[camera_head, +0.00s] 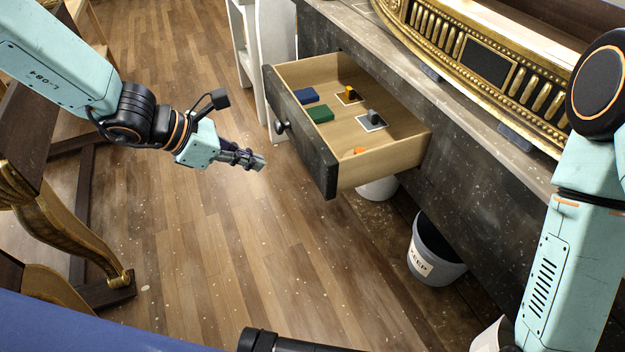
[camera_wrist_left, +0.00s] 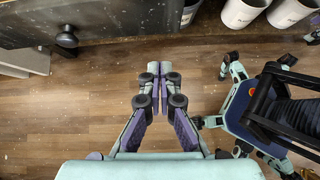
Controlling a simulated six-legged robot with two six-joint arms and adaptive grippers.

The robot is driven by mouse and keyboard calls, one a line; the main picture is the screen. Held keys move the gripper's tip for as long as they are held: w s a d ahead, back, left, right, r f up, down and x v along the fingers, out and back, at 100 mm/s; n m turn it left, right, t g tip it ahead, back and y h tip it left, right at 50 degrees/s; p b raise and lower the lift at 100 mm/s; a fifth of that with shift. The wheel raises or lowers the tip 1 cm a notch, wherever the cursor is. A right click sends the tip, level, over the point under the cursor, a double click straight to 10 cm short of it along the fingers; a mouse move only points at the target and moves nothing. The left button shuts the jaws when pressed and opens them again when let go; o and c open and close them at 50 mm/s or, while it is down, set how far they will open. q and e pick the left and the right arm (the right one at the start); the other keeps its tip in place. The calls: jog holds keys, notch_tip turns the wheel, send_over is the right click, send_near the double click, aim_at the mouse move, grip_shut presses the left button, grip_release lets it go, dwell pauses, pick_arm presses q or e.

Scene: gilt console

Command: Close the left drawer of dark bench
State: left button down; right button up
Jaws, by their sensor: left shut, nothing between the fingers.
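The left drawer (camera_head: 318,166) of the dark bench (camera_head: 465,195) is pulled well out. Its dark front has a round black knob (camera_head: 282,127). Inside lie a blue block, a green block, and small yellow, grey and orange pieces, two of them on white squares. My left gripper (camera_head: 262,163) is shut and empty, in front of the drawer front and apart from it. In the left wrist view the shut fingers (camera_wrist_left: 159,68) point toward the dark drawer front (camera_wrist_left: 130,22), with the knob (camera_wrist_left: 67,40) at upper left. My right arm shows at the right edge; its gripper is not in view.
A gilt console piece (camera_head: 490,65) stands on the bench top. A labelled bin (camera_head: 436,262) and a white bin (camera_head: 378,188) stand under the bench. A white stand (camera_head: 272,60) is behind the drawer. Gilt-legged dark furniture (camera_head: 60,235) is at left. The wooden floor between is clear.

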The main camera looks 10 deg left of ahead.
pick_arm(q)
jog(key=b, duration=0.5)
send_near(316, 172)
jog(key=x, duration=0.5)
jog(key=shift+d+f, duration=0.3)
jog(key=shift+d+n, duration=0.1)
jog(key=shift+n, duration=0.2)
pick_arm(e)
notch_tip(316, 172, down, 5)
jog(key=shift+s+d+f, duration=0.1)
jog(key=shift+d+f, duration=0.05)
jog(key=shift+s, duration=0.1)
pick_arm(q)
jog(key=shift+w, duration=0.15)
